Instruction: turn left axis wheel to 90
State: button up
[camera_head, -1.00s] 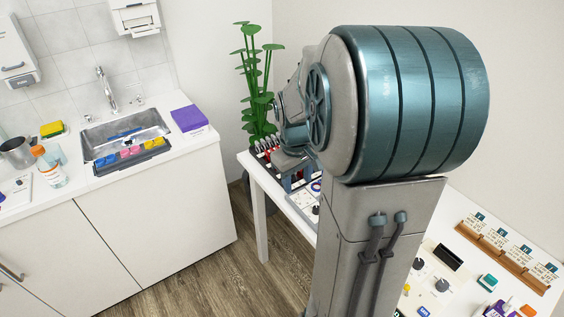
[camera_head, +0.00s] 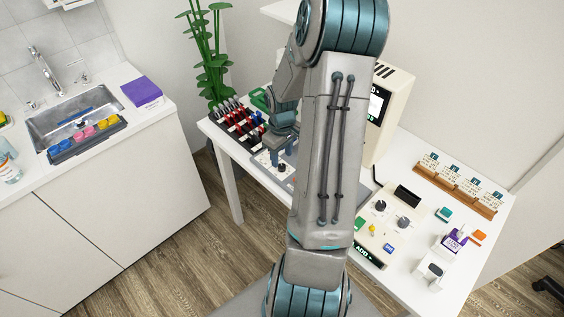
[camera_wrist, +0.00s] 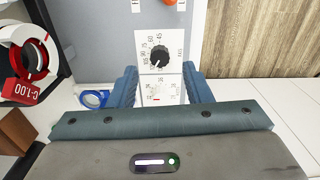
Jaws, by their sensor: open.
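In the wrist view a black knob (camera_wrist: 158,57) stands on a white square dial plate (camera_wrist: 146,37) printed with numbers such as 45, 60, 75 and 90. I cannot tell for sure which number its pointer marks. A second, pale dial (camera_wrist: 160,93) lies just below it, partly hidden by my gripper. My gripper (camera_wrist: 159,71) is open and empty, its blue fingers left and right of the dials, the black knob just beyond the fingertips. In the head view my gripper (camera_head: 281,150) hangs over the table's left part, close above a black knob (camera_head: 282,168).
A rack of red, black and blue-handled lenses (camera_head: 238,120) is left of my gripper. A red ring marked C-1.00 (camera_wrist: 25,88) and a blue ring (camera_wrist: 93,99) show in the wrist view. A cream device (camera_head: 387,110) and a knobbed control box (camera_head: 392,228) stand to the right.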

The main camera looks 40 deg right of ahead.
aim_at(282, 166)
jog(key=shift+f, duration=2.1)
grip_shut()
jog(key=shift+m, duration=0.3)
jog(key=shift+f+m+b, duration=0.1)
jog(key=shift+m+b, duration=0.8)
jog(key=shift+m, duration=0.1)
jog(key=m+b, duration=0.2)
jog(key=m, duration=0.1)
jog(key=shift+m, duration=0.3)
jog(key=m+b, duration=0.2)
jog(key=m, duration=0.2)
jog(key=shift+m, duration=0.7)
